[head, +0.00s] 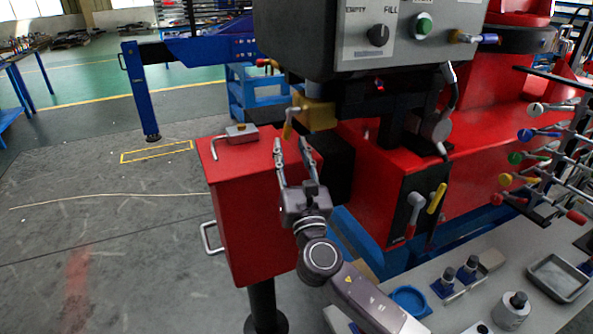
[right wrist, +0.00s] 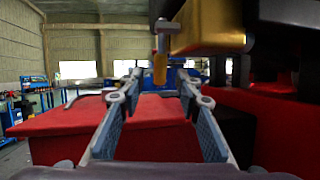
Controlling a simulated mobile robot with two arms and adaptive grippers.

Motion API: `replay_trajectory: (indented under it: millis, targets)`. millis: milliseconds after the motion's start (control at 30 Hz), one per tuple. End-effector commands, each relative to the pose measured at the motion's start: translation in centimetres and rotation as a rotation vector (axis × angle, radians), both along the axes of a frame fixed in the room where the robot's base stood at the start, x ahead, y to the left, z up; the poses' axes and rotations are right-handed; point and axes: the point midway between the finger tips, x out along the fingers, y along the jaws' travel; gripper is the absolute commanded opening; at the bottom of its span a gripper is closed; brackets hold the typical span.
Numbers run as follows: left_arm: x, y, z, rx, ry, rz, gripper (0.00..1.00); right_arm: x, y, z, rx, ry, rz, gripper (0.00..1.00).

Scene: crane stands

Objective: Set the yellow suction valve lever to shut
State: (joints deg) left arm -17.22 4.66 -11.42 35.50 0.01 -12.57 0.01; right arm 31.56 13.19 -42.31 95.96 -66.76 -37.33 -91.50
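A yellow valve block (head: 318,115) sits under the grey control box, and a short yellow lever (head: 287,130) hangs down at its left side. In the right wrist view the lever (right wrist: 160,66) hangs below the brass-yellow block (right wrist: 208,28), beyond and between the fingertips. My right gripper (head: 291,146) is open and empty, its fingers pointing at the lever from just below; I see no clear contact. Another yellow lever (head: 437,198) is on a black panel beside a grey lever (head: 415,203). I cannot tell from markings which is the suction lever. My left gripper is out of view.
The control box (head: 375,68) overhangs the valve. Coloured levers (head: 520,158) stand at right, above a bench (head: 470,310) with small parts. The floor at left is mostly open.

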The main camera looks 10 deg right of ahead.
Motion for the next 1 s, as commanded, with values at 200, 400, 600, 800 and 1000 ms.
replay_trajectory:
  millis: [200,400,600,800,1000]
  targets:
    - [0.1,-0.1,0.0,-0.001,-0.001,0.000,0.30,-4.5,-0.4,-1.9,0.000,0.003,0.001,0.32]
    - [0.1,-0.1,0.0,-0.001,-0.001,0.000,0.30,-6.8,-0.7,-2.7,0.001,0.002,0.000,0.32]
    - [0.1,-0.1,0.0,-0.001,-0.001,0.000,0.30,-7.3,-0.8,-2.8,0.000,0.000,-0.001,0.32]
    - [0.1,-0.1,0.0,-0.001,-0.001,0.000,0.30,-7.3,-0.8,-2.8,0.001,0.001,-0.001,0.27]
    - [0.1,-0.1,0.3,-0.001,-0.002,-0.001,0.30,-6.9,-1.8,-4.2,0.182,0.074,0.080,0.05]
